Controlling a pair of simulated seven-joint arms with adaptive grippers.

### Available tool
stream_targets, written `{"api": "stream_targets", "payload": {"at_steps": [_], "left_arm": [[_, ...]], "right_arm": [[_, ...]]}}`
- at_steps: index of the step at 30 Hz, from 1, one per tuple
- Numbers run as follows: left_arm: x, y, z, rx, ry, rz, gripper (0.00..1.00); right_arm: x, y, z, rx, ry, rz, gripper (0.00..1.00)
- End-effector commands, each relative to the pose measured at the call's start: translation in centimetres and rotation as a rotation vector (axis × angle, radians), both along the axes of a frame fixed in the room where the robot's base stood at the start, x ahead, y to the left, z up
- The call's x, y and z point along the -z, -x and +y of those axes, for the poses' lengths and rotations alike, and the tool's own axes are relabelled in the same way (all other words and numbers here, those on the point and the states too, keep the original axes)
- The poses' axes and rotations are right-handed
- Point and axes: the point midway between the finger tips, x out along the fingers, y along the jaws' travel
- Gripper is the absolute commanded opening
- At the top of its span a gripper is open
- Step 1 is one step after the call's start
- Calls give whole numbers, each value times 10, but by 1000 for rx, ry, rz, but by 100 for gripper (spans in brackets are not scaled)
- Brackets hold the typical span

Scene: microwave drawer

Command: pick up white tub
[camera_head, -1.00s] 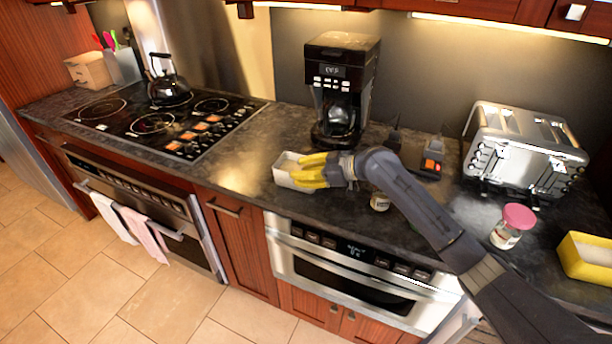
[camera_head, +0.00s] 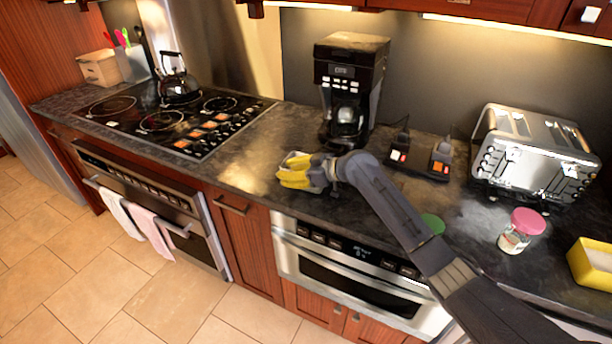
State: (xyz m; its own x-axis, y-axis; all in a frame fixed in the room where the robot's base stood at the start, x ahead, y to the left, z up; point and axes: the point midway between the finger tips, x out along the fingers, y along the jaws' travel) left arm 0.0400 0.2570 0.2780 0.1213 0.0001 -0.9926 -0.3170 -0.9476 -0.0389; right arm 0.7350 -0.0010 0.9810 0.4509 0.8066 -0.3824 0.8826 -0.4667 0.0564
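My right gripper (camera_head: 290,174) has yellow fingers and is low over the counter, left of the coffee maker and above the front cabinet edge. A small pale patch (camera_head: 294,155) shows at the top of its fingers. It may be part of the white tub, but the fingers cover most of that spot and the tub's outline cannot be made out. Whether the fingers are open or closed on something is unclear. My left gripper is not in view.
A black coffee maker (camera_head: 349,88) stands behind the gripper. A silver toaster (camera_head: 532,155), a jar with a pink lid (camera_head: 521,232) and a yellow container (camera_head: 592,262) are at right. A green lid (camera_head: 433,223) shows beside my arm. The cooktop (camera_head: 178,119) is at left.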

Motion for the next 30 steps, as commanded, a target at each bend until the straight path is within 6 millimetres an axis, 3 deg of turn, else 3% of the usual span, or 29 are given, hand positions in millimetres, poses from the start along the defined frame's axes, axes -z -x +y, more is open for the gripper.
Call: {"api": "stream_targets", "payload": {"at_steps": [2,10,30], "left_arm": [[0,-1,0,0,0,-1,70],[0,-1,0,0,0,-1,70],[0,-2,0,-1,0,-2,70]], "right_arm": [[0,0,0,0,0,0,31],[0,0,0,0,0,0,0],[-4,0,0,-1,0,-2,0]]}}
